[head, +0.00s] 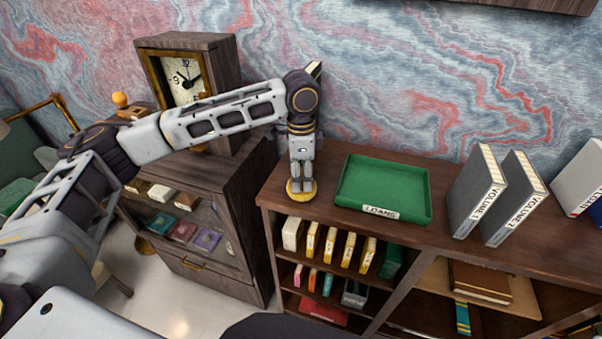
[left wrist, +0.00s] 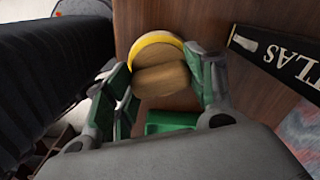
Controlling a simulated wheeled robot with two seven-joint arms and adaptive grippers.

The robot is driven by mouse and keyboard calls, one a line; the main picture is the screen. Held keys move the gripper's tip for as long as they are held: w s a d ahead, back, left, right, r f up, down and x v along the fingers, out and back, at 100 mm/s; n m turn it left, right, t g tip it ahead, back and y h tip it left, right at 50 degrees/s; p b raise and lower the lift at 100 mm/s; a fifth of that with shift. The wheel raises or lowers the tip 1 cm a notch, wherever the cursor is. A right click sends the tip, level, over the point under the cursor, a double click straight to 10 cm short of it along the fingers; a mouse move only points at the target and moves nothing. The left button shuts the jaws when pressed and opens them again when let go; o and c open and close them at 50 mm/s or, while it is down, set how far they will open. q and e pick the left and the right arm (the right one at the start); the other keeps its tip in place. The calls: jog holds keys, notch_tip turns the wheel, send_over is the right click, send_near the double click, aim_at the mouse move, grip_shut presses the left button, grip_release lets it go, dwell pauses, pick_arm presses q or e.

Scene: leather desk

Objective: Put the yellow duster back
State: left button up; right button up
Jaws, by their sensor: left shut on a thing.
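The yellow duster (head: 301,196) is a small round pad at the left end of the shelf's top. My left gripper (head: 301,178) points straight down over it, shut on it. In the left wrist view, the duster (left wrist: 158,80) shows a brown wooden body with a yellow rim, between the two green-padded fingers of my left gripper (left wrist: 165,88). The duster is at or just above the wood; I cannot tell whether it touches. My right gripper is not in view.
A green tray (head: 383,184) labelled LOANS lies just right of the duster. Grey volumes (head: 474,190) stand farther right. Books (head: 335,247) fill the shelves below. A book marked ATLAS (left wrist: 280,62) is close by the gripper. A clock (head: 182,77) stands on the left cabinet.

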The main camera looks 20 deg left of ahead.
aim_at(301, 173)
pick_arm(q)
jog(key=o, duration=0.9)
jog(key=shift+f, duration=0.1)
notch_tip(301, 173, up, 12)
jog(key=shift+r+b, duration=0.15)
jog(key=shift+b, duration=0.35)
dwell(0.6)
